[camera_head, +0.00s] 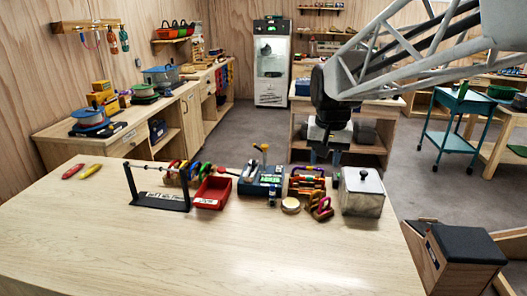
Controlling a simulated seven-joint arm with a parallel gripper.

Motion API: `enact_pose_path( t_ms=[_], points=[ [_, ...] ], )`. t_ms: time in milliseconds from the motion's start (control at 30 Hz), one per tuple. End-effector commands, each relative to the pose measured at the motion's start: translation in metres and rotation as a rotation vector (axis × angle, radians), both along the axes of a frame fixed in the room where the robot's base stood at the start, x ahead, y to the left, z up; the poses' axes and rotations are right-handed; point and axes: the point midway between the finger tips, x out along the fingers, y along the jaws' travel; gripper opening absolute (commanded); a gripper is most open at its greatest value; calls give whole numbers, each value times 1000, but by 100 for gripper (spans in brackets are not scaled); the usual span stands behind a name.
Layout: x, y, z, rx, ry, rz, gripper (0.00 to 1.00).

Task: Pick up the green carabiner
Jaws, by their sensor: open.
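A black stand (160,201) on the near wooden table carries a thin bar with several coloured loops (183,172) in red, yellow, blue and green. A green loop (195,171) shows among them near the red tray. It is too small to tell for sure whether it is the green carabiner. My gripper (324,153) points down above the back edge of the table, right of the stand and well apart from the loops. It is open and I see nothing between its fingers. My arm comes in from the upper right.
Beside the stand are a red tray (213,190), a blue device (262,181), a rack of coloured items (306,183), a tape roll (290,205), a red-brown item (321,208) and a lidded metal box (362,194). The table's front (200,255) is clear.

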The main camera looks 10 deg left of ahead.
Motion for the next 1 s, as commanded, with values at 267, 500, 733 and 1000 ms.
enact_pose_path(
  t_ms=[267, 500, 733, 1000],
  points=[
    [61, 54, -5, 2, 24, 5, 43],
    [107, 104, -16, 1, 44, 6, 43],
    [148, 156, -32, -1, 61, 8, 43],
    [190, 222, -56, -5, 82, 10, 43]
  ],
)
